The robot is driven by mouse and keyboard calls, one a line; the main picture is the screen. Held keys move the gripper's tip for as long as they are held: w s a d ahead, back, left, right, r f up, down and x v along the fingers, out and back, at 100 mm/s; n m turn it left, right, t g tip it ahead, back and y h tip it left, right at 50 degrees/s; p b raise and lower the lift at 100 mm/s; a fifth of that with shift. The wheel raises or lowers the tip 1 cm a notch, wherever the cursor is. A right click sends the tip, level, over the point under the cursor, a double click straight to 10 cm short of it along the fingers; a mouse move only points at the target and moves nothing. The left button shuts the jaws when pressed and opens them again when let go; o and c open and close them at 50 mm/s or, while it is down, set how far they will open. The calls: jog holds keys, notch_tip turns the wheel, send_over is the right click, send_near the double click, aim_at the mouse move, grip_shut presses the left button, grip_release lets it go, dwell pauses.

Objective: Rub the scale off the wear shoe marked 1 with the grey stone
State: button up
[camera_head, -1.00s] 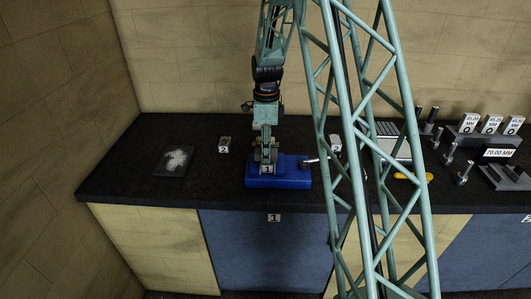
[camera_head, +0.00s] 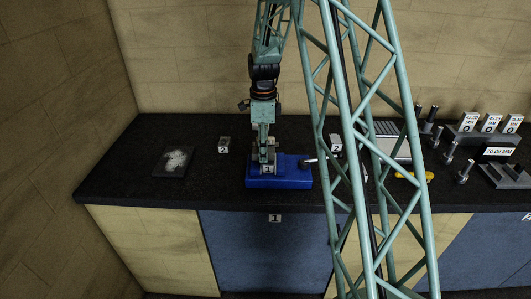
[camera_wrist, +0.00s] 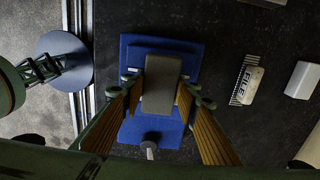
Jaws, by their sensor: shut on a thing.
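The wear shoe marked 1 (camera_head: 267,169) sits in a blue holder (camera_head: 295,178) on the dark bench in the head view. The blue holder also shows in the wrist view (camera_wrist: 140,128). My gripper (camera_head: 264,152) is directly over the shoe, pointing down. In the wrist view, my gripper (camera_wrist: 160,92) is shut on a grey block, the grey stone (camera_wrist: 162,80). The stone lies over the middle of the holder and hides the shoe there. I cannot tell whether the stone touches the shoe's face.
Posts and gauge blocks (camera_head: 490,123) crowd the right.

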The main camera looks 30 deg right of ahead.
jog(key=shift+w+a+r, duration=0.1)
jog(key=shift+a+r, duration=0.15)
jog(key=r, duration=0.1)
jog(key=r+p, duration=0.1)
jog(key=shift+s+d+r, duration=0.2)
jog(key=shift+r, duration=0.2)
jog(key=shift+w+r+p, duration=0.2)
jog(key=shift+r+p, duration=0.25)
jog(key=shift+r, duration=0.15)
jog(key=shift+s+r+p, duration=0.15)
jog(key=shift+r+p, duration=0.2)
jog(key=shift+r, duration=0.55)
jog(key=shift+r+p, duration=0.4)
jog(key=shift+r, duration=0.5)
jog(key=shift+s+a+p, duration=0.1)
jog(key=shift+p, duration=0.6)
jog(key=shift+s+f+p, duration=0.1)
jog(key=shift+f+p, duration=0.1)
jog(key=shift+p, duration=0.25)
